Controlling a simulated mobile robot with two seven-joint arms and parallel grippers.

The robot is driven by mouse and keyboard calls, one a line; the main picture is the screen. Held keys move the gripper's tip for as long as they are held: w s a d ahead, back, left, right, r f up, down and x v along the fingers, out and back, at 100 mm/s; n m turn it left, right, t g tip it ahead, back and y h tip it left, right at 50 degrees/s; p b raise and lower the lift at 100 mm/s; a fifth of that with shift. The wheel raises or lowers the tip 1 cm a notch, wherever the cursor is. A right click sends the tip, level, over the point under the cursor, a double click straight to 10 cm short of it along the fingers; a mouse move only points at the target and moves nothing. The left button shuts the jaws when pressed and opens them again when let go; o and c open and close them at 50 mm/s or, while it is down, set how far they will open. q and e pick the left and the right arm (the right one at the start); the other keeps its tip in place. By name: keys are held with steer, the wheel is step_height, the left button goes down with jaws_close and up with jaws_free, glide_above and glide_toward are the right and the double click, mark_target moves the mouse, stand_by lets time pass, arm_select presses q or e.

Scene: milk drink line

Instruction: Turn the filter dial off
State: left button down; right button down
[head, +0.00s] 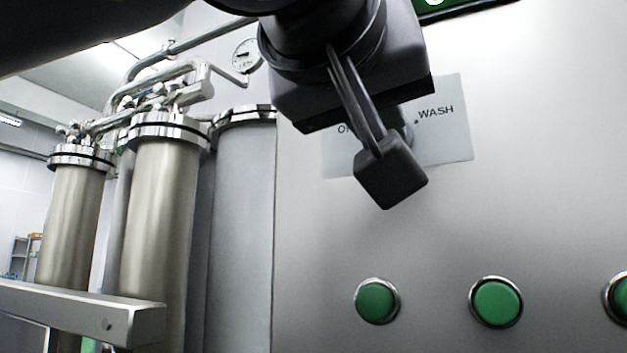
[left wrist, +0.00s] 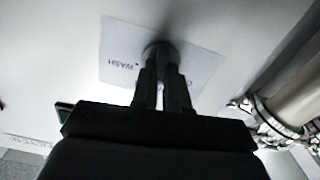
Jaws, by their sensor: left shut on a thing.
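The filter dial (left wrist: 160,48) is a round grey knob on a pale label plate (head: 452,140) fixed to the steel panel. The label reads "WASH" at its right in the head view; a second word beginning with "O" is partly covered. My left gripper (head: 391,172) reaches across the plate from above and hides most of the dial in the head view. In the left wrist view, its two fingers (left wrist: 161,72) are close together, shut on the dial. The dial's pointer is hidden, so I cannot tell its exact setting. My right gripper is not in view.
Green round buttons (head: 377,301) (head: 496,302) sit in a row on the panel below the dial. Steel filter cylinders (head: 160,210) with pipes and a gauge (head: 246,56) stand to the left. The panel around the plate is flat and clear.

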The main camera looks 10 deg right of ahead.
arm_select(q)
steer(key=n+b, duration=0.1)
steer(key=n, duration=0.4)
steer(key=n+b, duration=0.2)
steer(key=n, duration=0.3)
steer(key=shift+w+a+f, duration=0.1)
steer(key=shift+a, duration=0.05)
steer(key=shift+n, duration=0.3)
steer(key=c, duration=1.1)
jaws_free()
steer(key=shift+c, duration=0.2)
steer(key=b+v, duration=0.1)
steer(key=v, duration=0.6)
